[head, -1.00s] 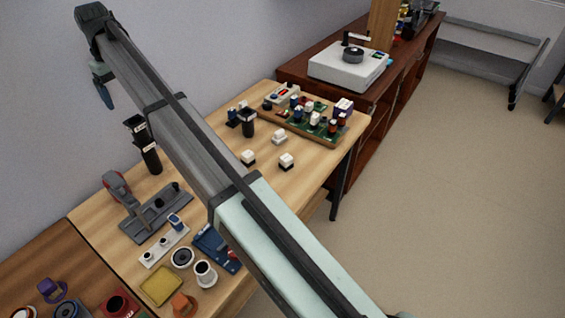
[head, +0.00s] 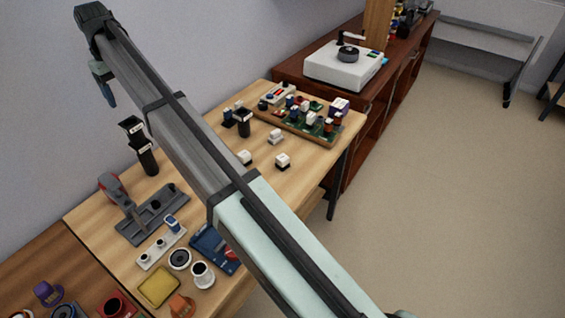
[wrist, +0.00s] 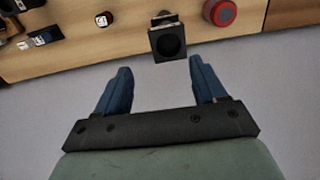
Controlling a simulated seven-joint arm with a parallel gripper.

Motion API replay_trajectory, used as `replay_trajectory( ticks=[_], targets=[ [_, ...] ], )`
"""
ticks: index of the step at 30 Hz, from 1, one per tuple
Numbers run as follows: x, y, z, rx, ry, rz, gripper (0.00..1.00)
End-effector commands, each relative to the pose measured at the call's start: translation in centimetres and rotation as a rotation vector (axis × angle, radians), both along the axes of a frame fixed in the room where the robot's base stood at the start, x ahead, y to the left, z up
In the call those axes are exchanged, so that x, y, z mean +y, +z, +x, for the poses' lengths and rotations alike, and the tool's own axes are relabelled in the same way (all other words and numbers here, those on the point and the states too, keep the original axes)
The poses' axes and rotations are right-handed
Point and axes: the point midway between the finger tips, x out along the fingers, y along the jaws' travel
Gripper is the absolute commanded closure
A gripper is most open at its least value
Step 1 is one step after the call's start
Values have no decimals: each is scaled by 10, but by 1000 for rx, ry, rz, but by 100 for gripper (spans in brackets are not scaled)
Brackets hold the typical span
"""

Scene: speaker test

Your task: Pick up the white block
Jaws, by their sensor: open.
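Three white blocks with dark bases stand on the light wooden table: one at left (head: 245,156), one at right (head: 282,160) and one farther back (head: 275,135). I cannot tell which one the task means. My gripper (head: 104,90) is at the far upper left in the head view, near the wall and well apart from these blocks. In the wrist view its blue fingers (wrist: 163,86) are spread, with nothing between them. A black hollow holder (wrist: 168,42) lies beyond the fingertips. Small white-topped pieces (wrist: 103,19) show on the table there.
A board crowded with parts (head: 300,125) is at the table's back right. Black upright holders (head: 140,145), a grey stand (head: 150,215) and a yellow dish (head: 159,287) stand nearer. A white turntable (head: 345,65) sits on the brown cabinet. My arm hides part of the table.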

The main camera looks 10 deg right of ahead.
Motion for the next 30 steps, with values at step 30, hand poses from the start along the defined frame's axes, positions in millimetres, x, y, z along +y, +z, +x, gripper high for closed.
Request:
replay_trajectory(
  ticks=[30],
  targets=[
    [-409, -102, 15, 63, -545, -23, 30]
  ],
)
